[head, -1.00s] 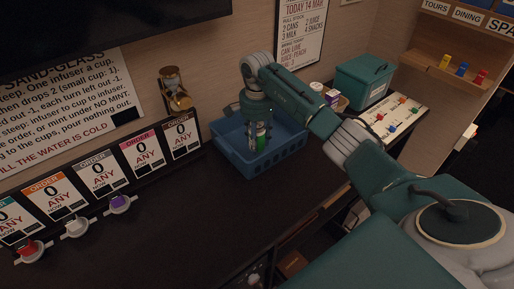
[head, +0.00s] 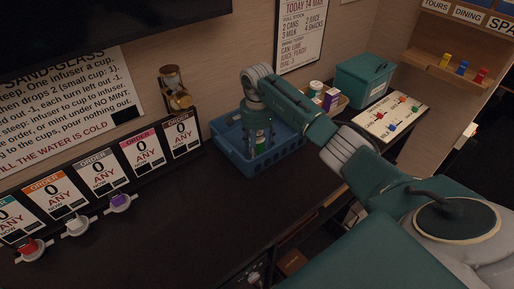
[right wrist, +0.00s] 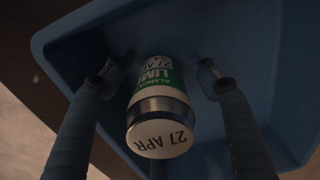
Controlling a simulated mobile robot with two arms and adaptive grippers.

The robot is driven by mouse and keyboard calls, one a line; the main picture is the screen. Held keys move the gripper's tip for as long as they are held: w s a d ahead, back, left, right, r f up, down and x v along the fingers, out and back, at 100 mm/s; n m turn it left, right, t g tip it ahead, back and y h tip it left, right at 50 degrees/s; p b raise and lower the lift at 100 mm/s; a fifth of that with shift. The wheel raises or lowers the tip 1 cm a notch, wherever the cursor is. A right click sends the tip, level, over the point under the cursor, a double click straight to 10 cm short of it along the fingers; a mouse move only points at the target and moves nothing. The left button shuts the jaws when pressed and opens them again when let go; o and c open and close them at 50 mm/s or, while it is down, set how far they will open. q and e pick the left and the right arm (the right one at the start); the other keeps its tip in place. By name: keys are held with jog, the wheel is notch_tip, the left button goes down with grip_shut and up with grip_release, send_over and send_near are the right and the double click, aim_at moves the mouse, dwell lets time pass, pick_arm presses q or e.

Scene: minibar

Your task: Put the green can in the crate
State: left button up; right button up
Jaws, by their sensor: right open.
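The green can (right wrist: 160,85) has a green and white label reading LIME and a pale end marked 27 APR. It is inside the blue crate (head: 280,161), whose walls surround it in the right wrist view (right wrist: 285,85). My right gripper (head: 258,146) reaches down into the crate from above. In the right wrist view its two fingers (right wrist: 158,80) are spread on either side of the can, with a visible gap at each side. The can's contact with the crate floor is hidden. My left gripper is not in view.
A small box with a white tub and a purple carton (head: 331,99) stands behind the crate. A teal bin (head: 364,80) and a board with colored pieces (head: 391,117) are farther right. A sand-glass (head: 175,88) is at the left. The dark counter in front is clear.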

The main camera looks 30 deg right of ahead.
jog(key=shift+r, duration=0.3)
notch_tip(320, 180, up, 12)
jog(key=shift+f+b, duration=0.15)
jog(key=shift+b, duration=0.45)
